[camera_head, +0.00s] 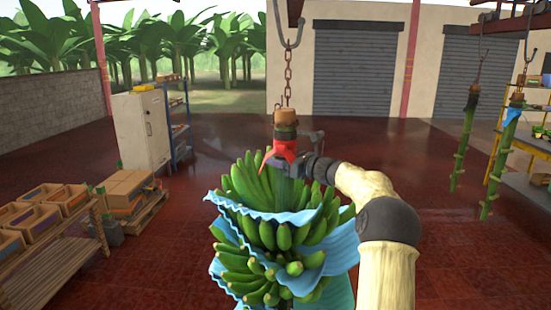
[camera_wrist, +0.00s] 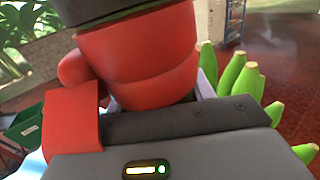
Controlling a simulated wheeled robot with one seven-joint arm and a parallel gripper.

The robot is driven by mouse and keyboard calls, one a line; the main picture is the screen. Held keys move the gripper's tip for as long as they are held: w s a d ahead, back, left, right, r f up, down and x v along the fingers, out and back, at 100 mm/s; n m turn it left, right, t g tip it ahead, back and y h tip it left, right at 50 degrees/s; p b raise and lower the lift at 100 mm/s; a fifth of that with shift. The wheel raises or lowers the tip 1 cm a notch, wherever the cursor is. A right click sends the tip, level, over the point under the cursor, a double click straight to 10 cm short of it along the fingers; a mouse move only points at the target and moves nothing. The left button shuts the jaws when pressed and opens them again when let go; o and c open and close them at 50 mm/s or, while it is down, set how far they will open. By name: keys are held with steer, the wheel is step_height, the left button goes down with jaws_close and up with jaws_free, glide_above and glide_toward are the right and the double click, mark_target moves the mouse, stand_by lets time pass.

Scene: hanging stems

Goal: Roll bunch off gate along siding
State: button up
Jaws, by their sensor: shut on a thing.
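A green banana bunch (camera_head: 262,235) with blue sheeting (camera_head: 341,246) between its hands hangs in the middle of the head view. Its stem carries a red band (camera_head: 281,150) below a brown stub, and a chain (camera_head: 288,78) runs up to a grey hook (camera_head: 288,25). My gripper (camera_head: 293,163) is shut on the stem at the red band, from the right. The wrist view shows the red band (camera_wrist: 140,60) close against my gripper, with bananas (camera_wrist: 248,80) to the right. The fingertips are hidden behind the stem. No gate can be made out.
An overhead rail (camera_head: 500,22) at top right carries bare stems (camera_head: 462,150) on chains. A yellow-framed table (camera_head: 525,185) stands at the right edge. Crates (camera_head: 42,205) on a wooden rack, boxes (camera_head: 130,187) and a pale cabinet (camera_head: 141,130) stand left. Red floor is open behind the bunch.

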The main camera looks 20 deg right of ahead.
steer(key=shift+s+a, duration=0.1)
steer(key=shift+s, duration=0.15)
steer(key=o, duration=1.2)
steer(key=shift+o, duration=0.7)
steer(key=shift+w+f, duration=0.1)
steer(key=shift+w, duration=0.05)
steer(key=b, duration=0.6)
glide_above(328, 197)
steer(key=shift+w+f, duration=0.1)
